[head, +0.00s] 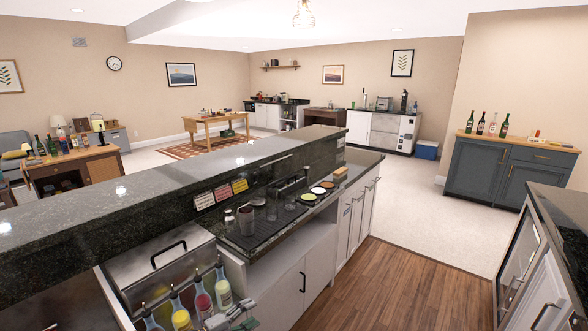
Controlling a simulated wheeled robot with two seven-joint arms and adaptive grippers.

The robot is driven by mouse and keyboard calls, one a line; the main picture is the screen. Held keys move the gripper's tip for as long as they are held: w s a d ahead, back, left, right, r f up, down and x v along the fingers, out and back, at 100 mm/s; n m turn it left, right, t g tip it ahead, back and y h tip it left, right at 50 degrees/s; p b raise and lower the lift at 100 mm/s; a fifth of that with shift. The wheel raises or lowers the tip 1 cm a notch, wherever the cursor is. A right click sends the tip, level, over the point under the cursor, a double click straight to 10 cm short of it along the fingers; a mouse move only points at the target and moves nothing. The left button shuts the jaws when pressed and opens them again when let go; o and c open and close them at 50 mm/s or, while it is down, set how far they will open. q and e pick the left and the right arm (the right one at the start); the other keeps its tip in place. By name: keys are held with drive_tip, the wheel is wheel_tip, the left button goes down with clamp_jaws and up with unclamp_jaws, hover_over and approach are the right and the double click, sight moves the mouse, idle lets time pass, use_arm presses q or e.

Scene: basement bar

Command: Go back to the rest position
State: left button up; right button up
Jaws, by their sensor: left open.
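The rest of my left arm is hidden or out of frame. My right gripper is not in view.
The dark stone bar counter (110,205) runs across the left and centre. A steel lidded bin (160,262) and a black bar mat (262,236) with glasses lie along it. Another counter (560,215) stands at right. Wooden floor (375,290) between them is clear.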

use_arm(q)
drive_tip(key=s+a+f+n+y, duration=0.45)
drive_tip(key=s+f, duration=0.25)
drive_tip(key=f, duration=0.4)
drive_tip(key=s+a+f+n+g+y, duration=0.1)
drive_tip(key=s+a+f+n+y, duration=0.25)
drive_tip(key=s+f+n, duration=0.45)
drive_tip(key=s+a+f+n+y, duration=0.3)
drive_tip(key=s+a+f, duration=0.2)
drive_tip(key=f, duration=0.8)
drive_tip(key=s+f+n+g, duration=0.2)
drive_tip(key=s+f, duration=0.3)
drive_tip(key=s, duration=0.7)
drive_tip(key=s+f+n+g+y, duration=0.1)
drive_tip(key=s+f, duration=0.4)
drive_tip(key=s, duration=0.7)
drive_tip(key=s+f+n+g, duration=0.3)
drive_tip(key=s+f+g, duration=0.2)
drive_tip(key=s, duration=0.7)
drive_tip(key=shift+s+a+g+y, duration=0.25)
drive_tip(key=shift+a+g+y, duration=0.05)
drive_tip(key=shift+a+y, duration=0.15)
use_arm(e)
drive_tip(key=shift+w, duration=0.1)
